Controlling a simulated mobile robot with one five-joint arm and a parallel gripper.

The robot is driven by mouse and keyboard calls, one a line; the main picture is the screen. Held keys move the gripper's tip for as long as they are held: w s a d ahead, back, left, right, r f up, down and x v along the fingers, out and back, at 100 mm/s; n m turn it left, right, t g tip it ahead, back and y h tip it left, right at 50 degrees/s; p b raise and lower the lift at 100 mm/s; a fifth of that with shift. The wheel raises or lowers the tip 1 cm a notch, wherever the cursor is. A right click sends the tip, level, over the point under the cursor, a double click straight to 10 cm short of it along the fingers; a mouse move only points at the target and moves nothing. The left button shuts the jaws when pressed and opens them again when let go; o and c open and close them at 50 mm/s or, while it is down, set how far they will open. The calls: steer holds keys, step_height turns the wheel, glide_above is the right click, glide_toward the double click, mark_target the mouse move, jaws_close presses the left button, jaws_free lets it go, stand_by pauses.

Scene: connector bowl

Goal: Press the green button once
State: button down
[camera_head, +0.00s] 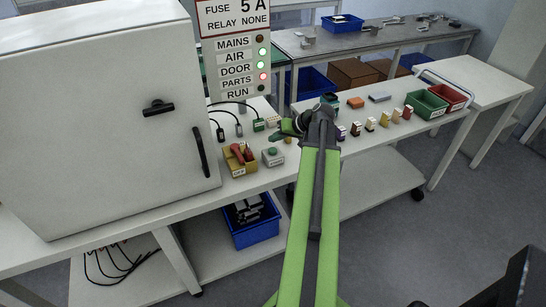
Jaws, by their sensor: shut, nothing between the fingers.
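The green button (272,151) sits on top of a small grey box on the white bench, right of the yellow bin. My arm reaches up from the bottom of the picture, and its end bends to the left. My gripper (276,137) is shut and empty. In the picture it shows just above and slightly right of the button, apart from it. I cannot tell its exact height over the bench. The button's top is in plain view.
A large white cabinet (95,110) stands on the left. A yellow bin (233,164) with red parts lies beside the button box. Several small connectors and a green bin (426,104) are to the right. A status panel (233,45) rises behind.

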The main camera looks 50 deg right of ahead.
mark_target(275, 150)
steer(key=shift+f+b, duration=0.55)
steer(key=shift+f, duration=0.55)
stand_by(1.1)
steer(key=shift+w+f+b, duration=0.1)
steer(key=shift+f+b, duration=0.35)
steer(key=shift+f+b, duration=0.45)
steer(key=shift+b, duration=0.05)
stand_by(0.4)
stand_by(0.4)
steer(key=shift+r+p, duration=0.9)
steer(key=shift+p, duration=0.05)
step_height(275, 150, up, 5)
steer(key=p, duration=0.5)
steer(key=shift+r, duration=0.1)
